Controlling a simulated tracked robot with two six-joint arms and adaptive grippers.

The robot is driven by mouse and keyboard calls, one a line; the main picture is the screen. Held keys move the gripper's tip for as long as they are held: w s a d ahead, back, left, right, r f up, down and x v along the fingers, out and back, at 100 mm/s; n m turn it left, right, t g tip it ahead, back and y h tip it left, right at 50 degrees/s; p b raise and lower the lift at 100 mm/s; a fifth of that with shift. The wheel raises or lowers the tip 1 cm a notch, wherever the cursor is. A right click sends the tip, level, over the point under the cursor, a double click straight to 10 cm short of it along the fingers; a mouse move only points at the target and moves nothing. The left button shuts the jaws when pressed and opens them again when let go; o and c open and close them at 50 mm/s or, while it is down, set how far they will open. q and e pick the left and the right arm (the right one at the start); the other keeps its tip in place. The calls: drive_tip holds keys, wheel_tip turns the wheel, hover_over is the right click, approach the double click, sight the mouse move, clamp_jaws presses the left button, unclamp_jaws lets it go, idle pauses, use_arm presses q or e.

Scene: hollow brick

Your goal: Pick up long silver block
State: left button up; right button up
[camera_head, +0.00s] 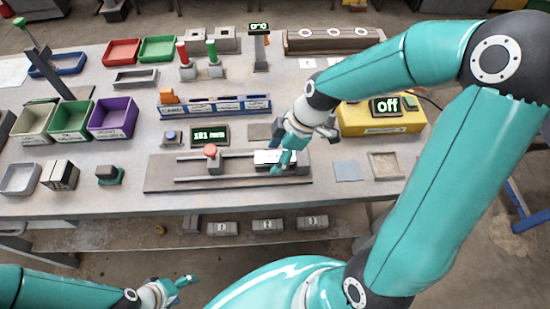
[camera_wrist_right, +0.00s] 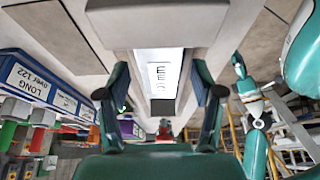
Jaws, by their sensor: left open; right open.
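A bright silver-white block (camera_head: 266,157) with dark marks lies on the measuring rail fixture (camera_head: 160,180) near the front of the table. In the right wrist view the block (camera_wrist_right: 158,72) lies lengthwise between my fingers. My right gripper (camera_head: 285,155) is open above the block. Its two fingers (camera_wrist_right: 160,100) are apart, one on each side of the block's line in the wrist view; I cannot tell whether they touch it. The gripper partly hides the block's right end in the head view. My left gripper (camera_head: 182,285) is open and empty, low in front of the table.
A red-knobbed slider (camera_head: 211,158) stands on the rail, left of the block. A display (camera_head: 210,136) reads 181 mm. A blue labelled rack (camera_head: 215,106) is behind. A yellow box (camera_head: 380,118) stands right. Coloured bins (camera_head: 72,119) stand left. Grey blocks (camera_head: 267,225) sit below the tabletop.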

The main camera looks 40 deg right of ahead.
drive_tip(key=shift+f+b, duration=0.25)
drive_tip(key=shift+b, duration=0.2)
drive_tip(key=shift+c, duration=0.4)
clamp_jaws()
